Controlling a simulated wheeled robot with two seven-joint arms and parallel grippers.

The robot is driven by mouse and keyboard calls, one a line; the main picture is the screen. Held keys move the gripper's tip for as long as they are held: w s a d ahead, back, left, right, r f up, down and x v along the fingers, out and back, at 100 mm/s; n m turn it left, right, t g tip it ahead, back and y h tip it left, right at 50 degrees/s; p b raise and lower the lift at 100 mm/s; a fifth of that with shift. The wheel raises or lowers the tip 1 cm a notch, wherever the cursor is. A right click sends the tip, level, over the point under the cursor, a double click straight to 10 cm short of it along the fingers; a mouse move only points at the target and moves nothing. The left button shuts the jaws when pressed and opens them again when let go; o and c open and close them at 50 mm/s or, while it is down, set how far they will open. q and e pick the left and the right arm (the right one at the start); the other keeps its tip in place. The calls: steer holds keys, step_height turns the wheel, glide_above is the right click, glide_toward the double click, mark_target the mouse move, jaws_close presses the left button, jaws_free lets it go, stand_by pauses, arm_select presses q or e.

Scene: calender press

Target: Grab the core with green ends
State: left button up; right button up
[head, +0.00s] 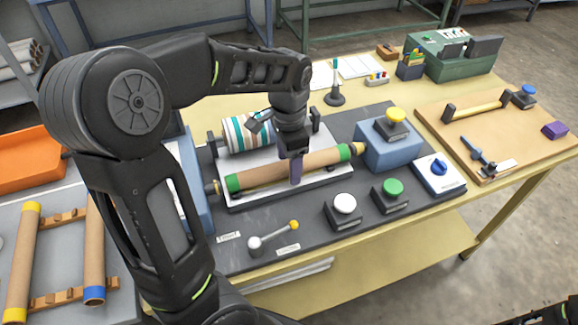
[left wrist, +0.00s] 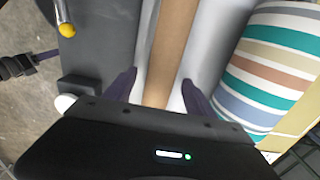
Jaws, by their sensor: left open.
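The core with green ends (head: 265,173) is a brown tube with a green band at each end. It lies across the light plate of the press in the head view. My left gripper (head: 294,168) is over its middle, pointing down. In the left wrist view the brown tube (left wrist: 173,50) runs between the two purple fingers of my left gripper (left wrist: 158,90). The fingers are open, one on each side, with gaps to the tube.
A striped roll (head: 238,134) lies just behind the core; it is also close in the left wrist view (left wrist: 275,60). A lever with a yellow knob (head: 294,225) and white (head: 345,204) and green (head: 393,187) buttons stand in front. Other cores (head: 25,260) rest at left.

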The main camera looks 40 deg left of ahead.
arm_select(q)
steer(key=shift+c, duration=0.2)
jaws_close()
stand_by(0.5)
